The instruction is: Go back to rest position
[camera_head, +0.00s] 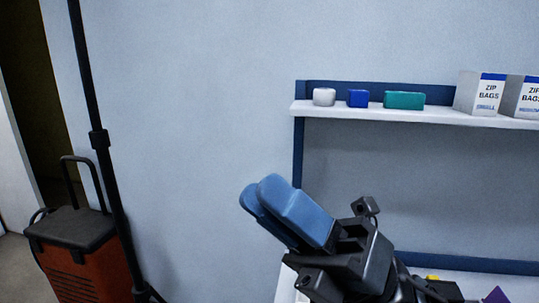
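My gripper (260,192) is in the lower middle, with blue finger pads on a dark grey body, pointing up and to the left. One finger pad overlaps the other from this angle, so the gap between them is hidden. No object shows at the fingertips. The gripper is in front of the pale wall, left of and below the left end of the shelf.
A white shelf (450,117) holds a white block (324,97), a blue block (358,98), a teal block (404,100) and zip-bag boxes (480,93). A white tabletop (518,287) lies below. An orange-black case (78,260) and a black pole (96,139) stand left.

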